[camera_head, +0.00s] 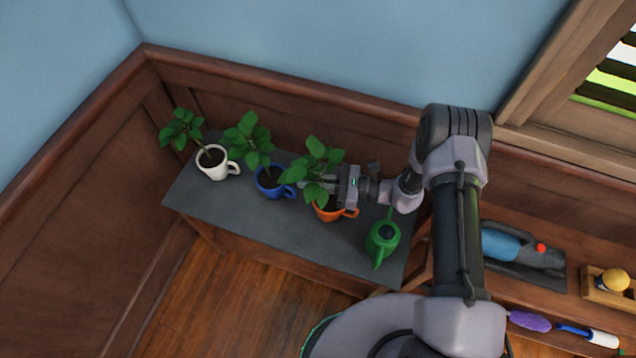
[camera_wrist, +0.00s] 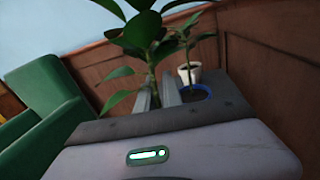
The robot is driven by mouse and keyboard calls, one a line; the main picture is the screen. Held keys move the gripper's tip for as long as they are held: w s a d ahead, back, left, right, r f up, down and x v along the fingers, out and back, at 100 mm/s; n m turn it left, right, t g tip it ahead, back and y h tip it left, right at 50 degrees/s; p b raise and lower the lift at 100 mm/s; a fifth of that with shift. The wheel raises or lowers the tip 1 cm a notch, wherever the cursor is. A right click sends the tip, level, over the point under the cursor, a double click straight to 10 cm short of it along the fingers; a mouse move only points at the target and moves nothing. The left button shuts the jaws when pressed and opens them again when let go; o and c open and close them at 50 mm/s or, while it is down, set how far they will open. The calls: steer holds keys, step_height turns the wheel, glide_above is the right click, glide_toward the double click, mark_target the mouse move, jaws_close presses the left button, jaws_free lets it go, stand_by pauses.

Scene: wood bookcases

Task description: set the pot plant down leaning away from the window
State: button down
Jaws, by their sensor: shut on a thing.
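A leafy green plant (camera_head: 316,158) in an orange mug-like pot (camera_head: 330,214) is at the middle-right of the grey tabletop (camera_head: 240,212). Its foliage lies to the left of the pot, on the side away from the window (camera_head: 612,75). My gripper (camera_head: 320,184) comes in from the right and is shut on this plant, at the stem. In the wrist view the fingers (camera_wrist: 158,95) rise beside the stem and leaves (camera_wrist: 143,30). The orange pot is hidden there. I cannot tell whether the pot touches the tabletop.
A blue pot (camera_head: 270,183) and a white pot (camera_head: 212,163), each with a plant, stand to the left. A green watering can (camera_head: 382,240) stands at the right end, close in the wrist view (camera_wrist: 38,100). The front left tabletop is clear. A lower shelf (camera_head: 590,322) holds several items.

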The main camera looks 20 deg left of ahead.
mark_target(336, 196)
steer(key=shift+w+d+f+b, duration=0.15)
steer(key=shift+w+d, duration=0.2)
steer(key=shift+w, duration=0.25)
steer(key=shift+w+d+b, duration=0.15)
steer(key=shift+w+d, duration=0.15)
steer(key=shift+w, duration=0.25)
steer(key=shift+w+d+f, duration=0.15)
steer(key=shift+w+f, duration=0.05)
steer(key=shift+f+b, duration=0.9)
steer(key=shift+f, duration=0.7)
steer(key=c, duration=1.5)
jaws_free()
steer(key=shift+s, duration=0.1)
